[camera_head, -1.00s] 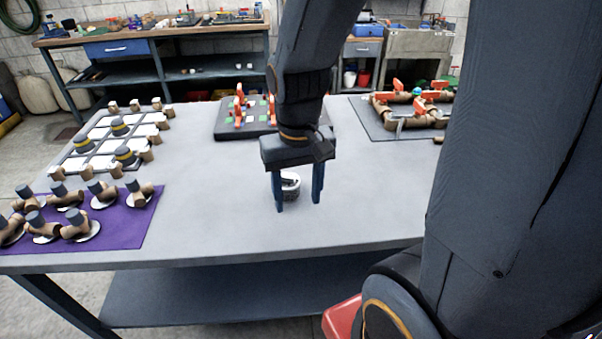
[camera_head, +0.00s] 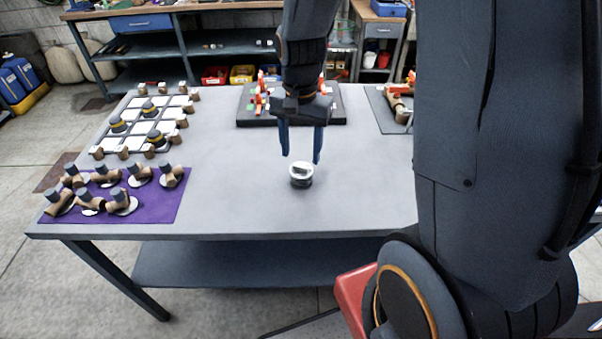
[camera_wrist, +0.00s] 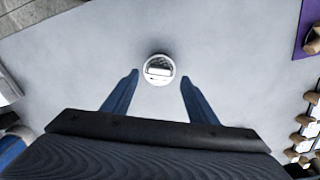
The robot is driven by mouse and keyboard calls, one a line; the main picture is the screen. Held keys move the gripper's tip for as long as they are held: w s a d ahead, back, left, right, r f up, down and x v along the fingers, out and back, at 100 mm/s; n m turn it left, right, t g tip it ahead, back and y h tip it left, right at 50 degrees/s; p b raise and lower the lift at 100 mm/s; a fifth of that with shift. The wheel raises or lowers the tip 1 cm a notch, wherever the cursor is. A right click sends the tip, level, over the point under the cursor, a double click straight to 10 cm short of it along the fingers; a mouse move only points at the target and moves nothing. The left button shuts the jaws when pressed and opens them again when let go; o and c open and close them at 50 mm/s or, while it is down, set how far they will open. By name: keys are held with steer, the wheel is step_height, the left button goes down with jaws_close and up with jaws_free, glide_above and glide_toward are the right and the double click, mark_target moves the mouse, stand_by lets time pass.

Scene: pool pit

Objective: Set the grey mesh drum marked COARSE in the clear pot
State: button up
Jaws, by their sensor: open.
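A small round pot-like thing (camera_head: 301,181) with a pale rim and darker lower side stands upright on the grey table. It also shows from above in the wrist view (camera_wrist: 159,61), with a pale bar-like shape inside its ring. I cannot read any marking, nor tell whether this is the drum, the clear pot or one inside the other. My gripper (camera_head: 301,159) points down with its blue fingers apart and nothing between them. It hangs just behind and above the round thing in the head view. In the wrist view the thing lies just beyond the fingertips, between their lines.
A purple mat (camera_head: 160,206) with several capped brown fittings lies at left. Behind it is a white-tiled grid (camera_head: 118,141) with yellow-banded grey pieces and brown blocks. A dark board (camera_head: 328,117) with orange parts lies behind my gripper. The table around the round thing is clear.

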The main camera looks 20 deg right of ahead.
mark_target(301, 165)
steer(key=shift+f+p, duration=0.45)
steer(key=shift+f, duration=1.4)
jaws_close()
steer(key=shift+r, duration=0.1)
